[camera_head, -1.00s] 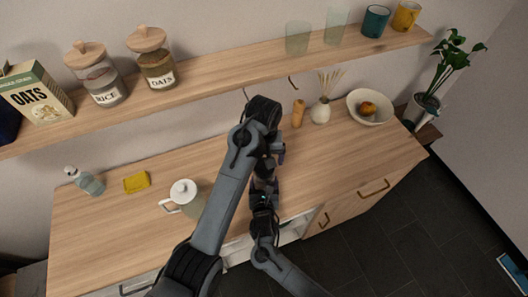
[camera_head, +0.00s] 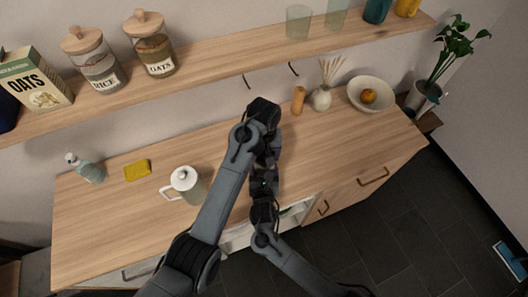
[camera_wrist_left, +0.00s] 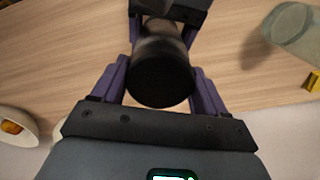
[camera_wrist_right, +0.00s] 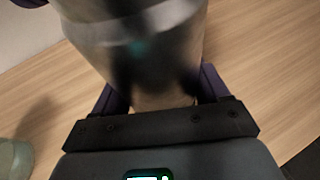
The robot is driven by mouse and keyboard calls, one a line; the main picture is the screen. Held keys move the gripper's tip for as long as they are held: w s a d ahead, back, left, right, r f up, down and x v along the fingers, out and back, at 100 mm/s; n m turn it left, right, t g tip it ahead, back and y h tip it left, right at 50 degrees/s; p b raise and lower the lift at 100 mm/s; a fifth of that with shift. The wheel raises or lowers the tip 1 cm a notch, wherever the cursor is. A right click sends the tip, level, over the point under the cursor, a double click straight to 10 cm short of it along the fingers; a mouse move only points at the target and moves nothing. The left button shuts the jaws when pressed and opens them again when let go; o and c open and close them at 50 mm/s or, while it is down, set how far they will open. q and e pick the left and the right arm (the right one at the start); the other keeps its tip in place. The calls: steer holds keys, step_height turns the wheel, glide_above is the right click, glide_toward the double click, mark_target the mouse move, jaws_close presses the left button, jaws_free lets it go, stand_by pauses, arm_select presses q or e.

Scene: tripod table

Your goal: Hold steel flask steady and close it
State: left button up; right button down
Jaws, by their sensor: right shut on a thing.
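The steel flask (camera_wrist_right: 140,45) shows large and blurred in the right wrist view, between the purple fingers of my right gripper (camera_wrist_right: 155,88), which is shut on it. In the left wrist view a dark round lid (camera_wrist_left: 162,82) sits between the purple fingers of my left gripper (camera_wrist_left: 163,35). Those fingers flank it closely; whether they press on it I cannot tell. In the head view my left gripper is above my right one near the counter's front edge, and the arms hide most of the flask. Whether the lid is seated on the flask is unclear.
On the wooden counter (camera_head: 110,220) stand a white-lidded jug (camera_head: 186,184), a yellow sponge (camera_head: 138,170), a bottle (camera_head: 88,170), a reed diffuser (camera_head: 322,98) and a fruit bowl (camera_head: 358,88). A shelf (camera_head: 215,62) with jars runs above.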

arm_select(q)
steer(key=c, duration=0.5)
steer(key=shift+m, duration=0.9)
steer(key=o, duration=1.2)
steer(key=shift+r, duration=0.1)
steer(key=shift+r, duration=3.9)
arm_select(e)
jaws_free()
